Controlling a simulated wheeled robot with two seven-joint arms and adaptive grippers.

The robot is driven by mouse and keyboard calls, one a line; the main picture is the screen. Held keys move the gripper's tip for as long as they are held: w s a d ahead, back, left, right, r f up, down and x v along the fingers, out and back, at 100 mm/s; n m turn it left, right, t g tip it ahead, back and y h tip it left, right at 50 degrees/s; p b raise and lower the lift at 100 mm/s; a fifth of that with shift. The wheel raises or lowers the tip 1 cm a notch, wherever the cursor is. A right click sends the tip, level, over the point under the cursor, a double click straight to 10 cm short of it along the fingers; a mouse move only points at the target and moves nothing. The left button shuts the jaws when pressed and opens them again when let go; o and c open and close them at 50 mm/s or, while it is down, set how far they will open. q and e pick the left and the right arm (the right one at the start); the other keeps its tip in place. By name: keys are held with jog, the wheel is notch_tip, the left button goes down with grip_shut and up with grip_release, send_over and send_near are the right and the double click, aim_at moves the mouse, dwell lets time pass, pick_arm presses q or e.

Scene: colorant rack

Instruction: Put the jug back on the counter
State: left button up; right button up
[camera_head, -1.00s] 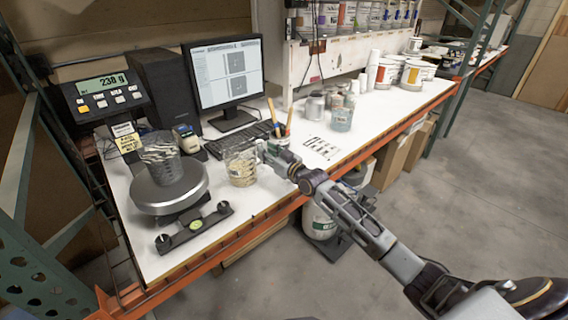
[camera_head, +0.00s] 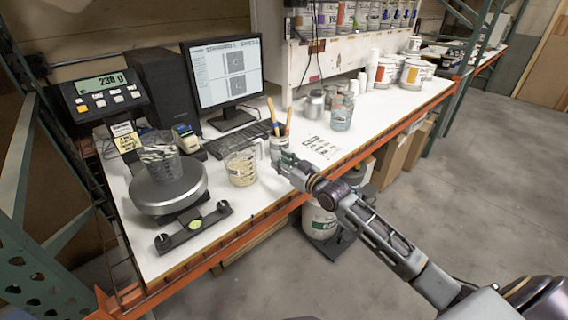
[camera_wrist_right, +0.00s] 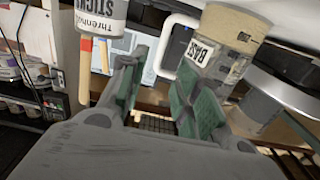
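The jug (camera_head: 241,169), a clear beaker-like one with a pale handle on its right side and tan contents, stands upright on the white counter (camera_head: 262,196), right of the scale. It also shows tilted in the right wrist view (camera_wrist_right: 238,35), with a "BASE" label and its white handle. My right gripper (camera_head: 279,158) is just right of the handle in the head view. In the right wrist view its two fingers (camera_wrist_right: 160,92) are spread with nothing held between them, and the handle lies beyond the gap. My left gripper is out of view.
The keyboard (camera_head: 237,140) and monitor are behind. The counter's orange front edge is near.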

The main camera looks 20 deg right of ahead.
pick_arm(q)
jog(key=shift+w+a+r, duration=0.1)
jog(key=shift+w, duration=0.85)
